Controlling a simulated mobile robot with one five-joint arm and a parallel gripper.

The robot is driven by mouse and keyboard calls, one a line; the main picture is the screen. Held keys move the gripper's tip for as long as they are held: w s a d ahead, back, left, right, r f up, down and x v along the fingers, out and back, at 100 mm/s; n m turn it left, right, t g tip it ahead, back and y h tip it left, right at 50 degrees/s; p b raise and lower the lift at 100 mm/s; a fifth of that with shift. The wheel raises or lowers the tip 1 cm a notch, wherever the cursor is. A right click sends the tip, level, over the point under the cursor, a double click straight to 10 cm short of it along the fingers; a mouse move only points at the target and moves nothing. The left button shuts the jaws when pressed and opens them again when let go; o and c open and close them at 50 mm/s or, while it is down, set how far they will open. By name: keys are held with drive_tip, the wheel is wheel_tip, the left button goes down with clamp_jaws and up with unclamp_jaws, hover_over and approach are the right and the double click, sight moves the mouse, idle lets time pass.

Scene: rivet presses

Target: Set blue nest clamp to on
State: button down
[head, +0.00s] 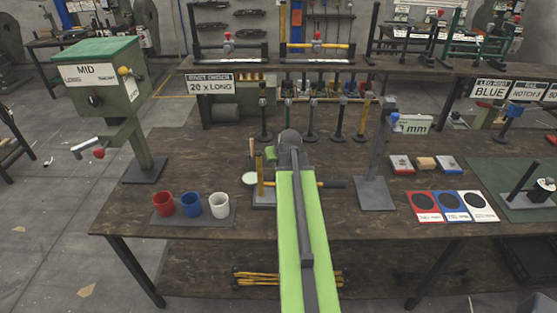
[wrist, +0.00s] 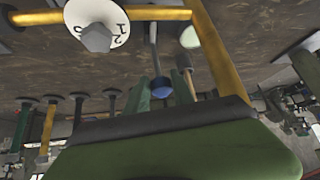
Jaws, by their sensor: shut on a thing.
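A lever with a blue knob (wrist: 161,90) on a grey rod (wrist: 153,48) shows in the wrist view; I take it for the blue nest clamp. My gripper's green fingers (wrist: 154,98) are shut on the knob. The rod runs up from the knob. Beside it is a yellow frame (wrist: 224,55) with a white numbered dial (wrist: 98,24). In the head view my green arm reaches over the table to the yellow-framed press (head: 260,173). There the clamp and my fingertips are hidden behind my arm. I cannot read an on or off mark.
Red (head: 163,204), blue (head: 191,204) and white (head: 219,205) cups stand on a tray to the left. A green-topped MID machine (head: 102,78) stands further left. A grey post with an mm sign (head: 413,124) is to the right. Several upright tools stand behind the press.

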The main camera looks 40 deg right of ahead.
drive_tip(key=shift+a+f, duration=0.2)
drive_tip(key=shift+a, duration=0.15)
drive_tip(key=c, duration=1.1)
unclamp_jaws()
drive_tip(key=shift+d, duration=0.1)
